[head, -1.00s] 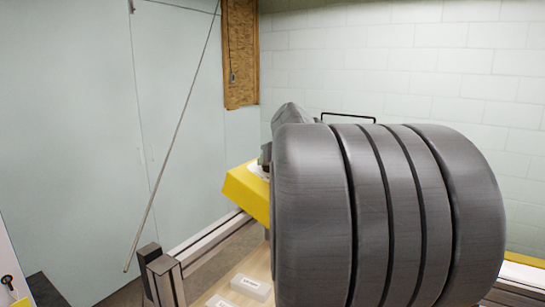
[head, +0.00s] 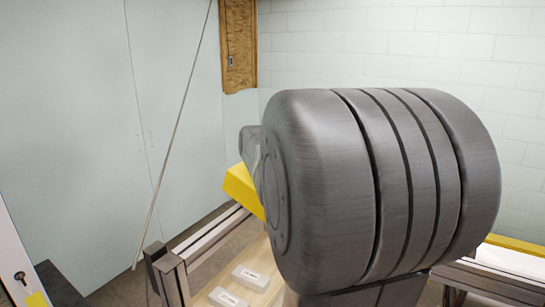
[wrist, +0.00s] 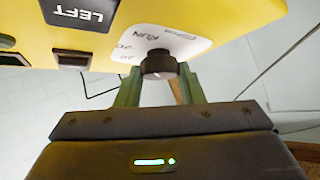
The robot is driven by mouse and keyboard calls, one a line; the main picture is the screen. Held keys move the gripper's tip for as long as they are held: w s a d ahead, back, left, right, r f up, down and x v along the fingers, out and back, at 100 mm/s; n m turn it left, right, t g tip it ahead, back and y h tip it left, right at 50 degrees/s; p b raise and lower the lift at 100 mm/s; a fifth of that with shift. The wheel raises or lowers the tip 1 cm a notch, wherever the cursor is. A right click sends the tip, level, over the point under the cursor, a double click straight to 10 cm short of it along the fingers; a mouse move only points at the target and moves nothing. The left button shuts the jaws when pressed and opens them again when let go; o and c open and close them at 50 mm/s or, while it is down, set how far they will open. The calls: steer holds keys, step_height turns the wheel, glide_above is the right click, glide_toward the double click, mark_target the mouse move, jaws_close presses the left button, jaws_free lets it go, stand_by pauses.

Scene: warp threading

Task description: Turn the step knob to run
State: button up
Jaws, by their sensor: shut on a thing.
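The step knob (wrist: 158,66) is a small black round knob on the white label plate of a yellow box (wrist: 95,60). Printing beside the knob includes "RUN", seen upside down. My gripper (wrist: 160,78) has its two green fingers on either side of the knob and is shut on it. The knob's pointer is too unclear to read. In the head view only a corner of the yellow box (head: 240,190) shows. My large grey arm link hides the knob and gripper there.
A black "LEFT" label (wrist: 80,12) sits on the yellow box near the gripper. Below, two small labelled blocks (head: 250,278) lie on a wooden surface. A metal frame rail (head: 205,238) and a slanting thin rod (head: 178,130) stand at left.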

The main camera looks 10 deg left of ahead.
stand_by(0.4)
steer(key=o, duration=1)
steer(key=b+v, duration=0.3)
steer(key=v, duration=1.1)
steer(key=shift+w, duration=0.15)
steer(key=p+x, duration=0.3)
steer(key=x, duration=1)
steer(key=shift+w+a+f, duration=0.2)
steer(key=shift+w+f, duration=0.05)
steer(key=shift+s+r, duration=0.1)
